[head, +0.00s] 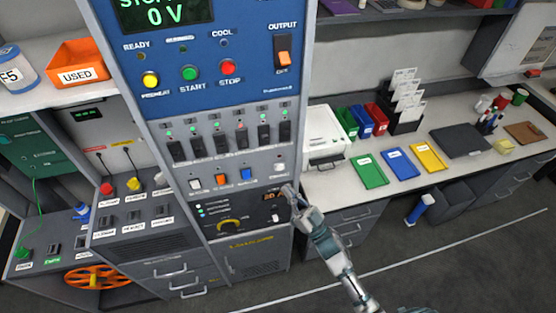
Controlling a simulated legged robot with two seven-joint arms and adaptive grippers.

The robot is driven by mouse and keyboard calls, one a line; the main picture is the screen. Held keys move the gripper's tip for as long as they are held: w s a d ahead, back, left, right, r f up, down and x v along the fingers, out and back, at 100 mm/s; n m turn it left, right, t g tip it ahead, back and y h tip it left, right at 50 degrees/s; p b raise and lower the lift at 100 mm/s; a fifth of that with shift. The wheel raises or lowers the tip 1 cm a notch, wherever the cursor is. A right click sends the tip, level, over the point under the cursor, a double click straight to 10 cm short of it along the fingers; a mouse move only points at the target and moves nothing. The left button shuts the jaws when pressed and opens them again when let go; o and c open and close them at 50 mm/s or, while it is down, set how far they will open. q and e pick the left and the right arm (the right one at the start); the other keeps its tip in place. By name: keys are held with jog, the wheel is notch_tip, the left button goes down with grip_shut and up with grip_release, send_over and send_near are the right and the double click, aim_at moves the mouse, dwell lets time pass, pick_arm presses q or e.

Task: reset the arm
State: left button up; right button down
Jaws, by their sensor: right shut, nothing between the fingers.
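My right arm comes in from the bottom right. My right gripper (290,192) is shut and empty, at the right edge of the tall control cabinet (224,110), near its lower dark panel (240,215). I cannot tell whether it touches the cabinet. The cabinet's blue top panel has a yellow, a green and a red button, an orange output switch (283,50) and a display reading 0 V. A row of black breaker switches (220,142) sits below, with several small coloured switches under it. My left gripper is not in view.
A counter (330,183) on the right holds a printer (324,135), green, blue and yellow trays and a card rack. An orange USED bin (78,64) stands on the left shelf. Lower consoles and an orange wheel (97,278) are at left. The floor (420,270) at right is mostly clear.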

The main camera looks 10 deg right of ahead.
jog(key=w+d+f+m+g+h, duration=0.15)
jog(key=f+h, duration=0.25)
jog(key=f, duration=0.6)
jog(key=w+d+f+m+g+h, duration=0.1)
jog(key=w+d+f+m+h, duration=0.15)
jog(key=f, duration=0.85)
jog(key=s+d+f+m+g+h, duration=0.1)
jog(key=s+f+g+h, duration=0.15)
jog(key=f, duration=0.75)
jog(key=s+d+f+g+h, duration=0.1)
jog(key=s+f+g+h, duration=0.2)
jog(key=f, duration=0.7)
jog(key=s+d+f+g+h+b, duration=0.1)
jog(key=s+d+f+g, duration=0.15)
jog(key=s+f, duration=0.75)
jog(key=s+d+f+g, duration=0.1)
jog(key=s+f+g, duration=0.3)
jog(key=s+f, duration=0.65)
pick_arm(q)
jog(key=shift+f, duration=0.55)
pick_arm(e)
jog(key=s+f+g, duration=0.2)
jog(key=s+f, duration=0.1)
jog(key=s, duration=0.7)
jog(key=s+f+g, duration=0.3)
jog(key=s, duration=0.8)
jog(key=shift+d+f+n+g+h, duration=0.15)
jog(key=shift+d+n+g+h, duration=0.15)
jog(key=shift+g+h, duration=0.1)
